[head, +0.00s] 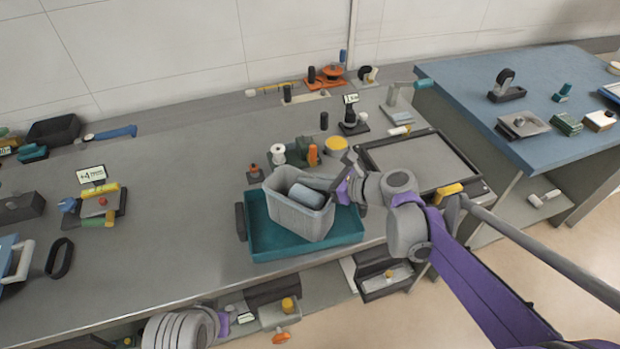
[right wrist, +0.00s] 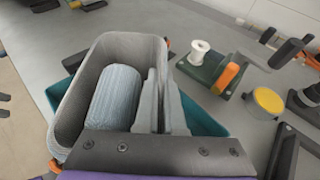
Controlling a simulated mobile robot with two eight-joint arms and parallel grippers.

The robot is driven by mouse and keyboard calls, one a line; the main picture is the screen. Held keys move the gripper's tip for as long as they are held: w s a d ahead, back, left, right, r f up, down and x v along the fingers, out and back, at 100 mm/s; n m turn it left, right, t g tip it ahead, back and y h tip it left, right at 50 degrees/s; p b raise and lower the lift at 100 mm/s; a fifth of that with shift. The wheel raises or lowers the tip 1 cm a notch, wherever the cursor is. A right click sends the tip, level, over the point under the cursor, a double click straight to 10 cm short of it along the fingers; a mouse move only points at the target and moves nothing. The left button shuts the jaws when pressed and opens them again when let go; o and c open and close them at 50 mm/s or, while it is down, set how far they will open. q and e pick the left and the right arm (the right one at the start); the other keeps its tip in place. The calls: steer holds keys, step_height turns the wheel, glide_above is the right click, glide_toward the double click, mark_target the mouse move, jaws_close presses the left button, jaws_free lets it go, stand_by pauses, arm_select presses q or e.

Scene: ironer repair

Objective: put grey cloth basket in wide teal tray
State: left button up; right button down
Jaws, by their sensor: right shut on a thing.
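The grey cloth basket (head: 297,218) is over the wide teal tray (head: 262,244) on the bench, in the middle of the head view. It holds a blue-grey roll (head: 306,195). I cannot tell whether its base touches the tray floor. My right gripper (head: 309,184) is shut on the basket's right-hand wall. In the right wrist view the basket (right wrist: 73,95) shows with the roll (right wrist: 117,95) inside, and the tray (right wrist: 205,118) shows beyond it. My left gripper is not clearly in view; purple and grey parts of my left arm show at the bottom edge.
Behind the tray stand a white spool (head: 278,151), a yellow-topped pot (head: 336,144) and an orange-handled tool (head: 313,155). A black-framed grey panel (head: 415,165) lies to the right. Bare bench (head: 180,220) is free to the left.

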steer(key=c, duration=1)
jaws_free()
steer(key=p+v, duration=0.1)
steer(key=v, duration=1.1)
steer(key=s+d+f+n+h, duration=0.2)
steer(key=s+f+n+h, duration=0.1)
steer(key=s+n, duration=0.4)
steer(key=s+d+f+n+g+h, duration=0.1)
steer(key=s+f+n+h, duration=0.3)
steer(key=n, duration=0.5)
steer(key=s+d+f+n+g+h, duration=0.1)
steer(key=s+d+f+n+h, duration=0.3)
steer(key=s+f+n, duration=0.3)
steer(key=shift+s+d+f+n, duration=0.15)
steer(key=shift+s+n, duration=0.25)
steer(key=shift+s, duration=0.35)
steer(key=shift+s+f+n, duration=0.1)
steer(key=shift+s+n, duration=0.3)
steer(key=shift+s, duration=0.35)
steer(key=shift+r, duration=0.1)
